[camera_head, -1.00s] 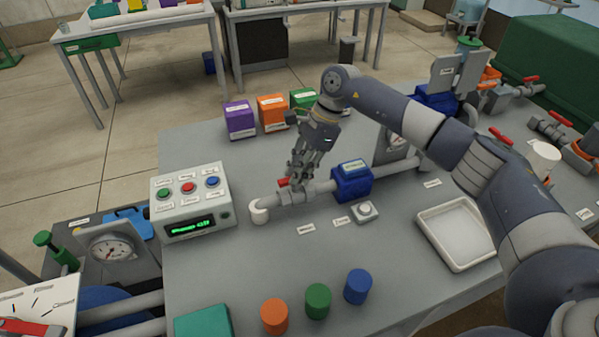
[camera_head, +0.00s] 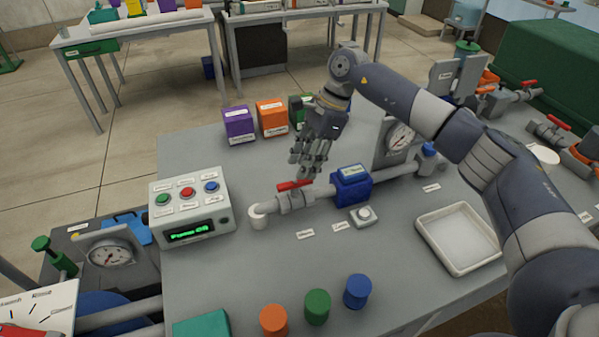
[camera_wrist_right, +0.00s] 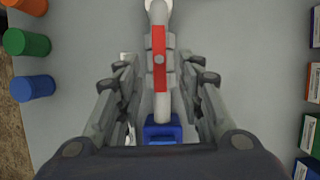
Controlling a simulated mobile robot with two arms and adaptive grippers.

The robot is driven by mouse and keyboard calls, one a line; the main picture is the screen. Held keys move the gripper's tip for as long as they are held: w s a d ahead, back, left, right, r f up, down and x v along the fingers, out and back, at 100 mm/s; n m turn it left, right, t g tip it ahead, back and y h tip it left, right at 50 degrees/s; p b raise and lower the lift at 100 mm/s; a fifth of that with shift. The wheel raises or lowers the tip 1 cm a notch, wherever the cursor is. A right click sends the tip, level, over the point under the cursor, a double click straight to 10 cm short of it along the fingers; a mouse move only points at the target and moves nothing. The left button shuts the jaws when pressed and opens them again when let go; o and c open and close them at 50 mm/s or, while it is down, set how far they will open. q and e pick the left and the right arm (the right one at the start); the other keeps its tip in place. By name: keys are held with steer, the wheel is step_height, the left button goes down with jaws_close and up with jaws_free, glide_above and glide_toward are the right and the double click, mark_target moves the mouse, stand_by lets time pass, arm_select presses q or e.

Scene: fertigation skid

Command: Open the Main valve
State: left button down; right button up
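The valve has a red lever handle (camera_head: 294,185) on the grey pipe (camera_head: 272,205), left of a blue block (camera_head: 350,184) on the same pipe. The handle lies along the pipe, and the right wrist view shows its full length (camera_wrist_right: 159,58). My right gripper (camera_head: 310,172) is just behind and above the handle's right part, pointing down. In the right wrist view its fingers (camera_wrist_right: 160,72) are spread to either side of the handle and pipe, with nothing between them held. My left gripper is not in view. The small table labels are too blurred to read.
A control box (camera_head: 190,205) with three buttons and a lit green display stands at the left. A round knob (camera_head: 364,216), a white tray (camera_head: 460,238) and a gauge (camera_head: 400,137) are near. Coloured boxes stand behind, coloured cylinders in front.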

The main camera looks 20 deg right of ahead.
steer(key=v, duration=0.7)
steer(key=shift+d+r, duration=0.2)
steer(key=shift+r, duration=0.1)
